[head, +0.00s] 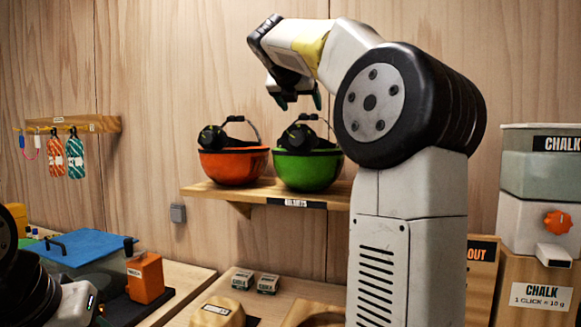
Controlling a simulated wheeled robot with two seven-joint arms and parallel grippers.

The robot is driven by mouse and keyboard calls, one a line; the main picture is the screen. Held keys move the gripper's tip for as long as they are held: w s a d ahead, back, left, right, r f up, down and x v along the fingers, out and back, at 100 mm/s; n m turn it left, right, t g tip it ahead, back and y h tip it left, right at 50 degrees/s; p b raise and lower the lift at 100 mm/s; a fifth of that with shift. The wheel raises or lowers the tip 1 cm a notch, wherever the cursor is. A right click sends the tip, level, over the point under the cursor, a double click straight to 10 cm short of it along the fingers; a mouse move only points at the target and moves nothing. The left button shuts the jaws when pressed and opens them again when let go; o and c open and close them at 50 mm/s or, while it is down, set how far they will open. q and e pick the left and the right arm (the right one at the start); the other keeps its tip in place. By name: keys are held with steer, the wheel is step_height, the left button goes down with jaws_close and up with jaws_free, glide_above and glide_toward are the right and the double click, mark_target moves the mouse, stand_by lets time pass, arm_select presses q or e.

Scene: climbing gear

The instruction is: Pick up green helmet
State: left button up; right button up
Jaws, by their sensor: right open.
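The green helmet (307,168) rests bowl-down on a wooden wall shelf, with dark straps and fittings on its top. An orange helmet (233,165) sits to its left on the same shelf, a small gap apart. My right gripper (298,101) is above the green helmet in the picture, with its fingers pointing down. It is open and holds nothing. My right arm covers the area to the right of the green helmet and the shelf's right end. At the lower left edge, dark and white parts of my left arm show, but the left gripper's fingers do not show.
The helmet shelf (222,192) has a label on its front edge. A wooden rack (78,126) with hanging cords is on the left wall. Below are a blue-lidded box (85,250), an orange block (146,277) and small boxes (267,284). A chalk dispenser (540,190) stands at right.

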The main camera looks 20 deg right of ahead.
mark_target(308, 116)
steer(key=x, duration=0.6)
steer(key=shift+s+d+f, duration=0.2)
steer(key=shift+d+f, duration=0.2)
steer(key=shift+d, duration=0.05)
steer(key=shift+w+d+f, duration=0.15)
steer(key=shift+w+d, duration=0.1)
steer(key=shift+w, duration=0.2)
jaws_close()
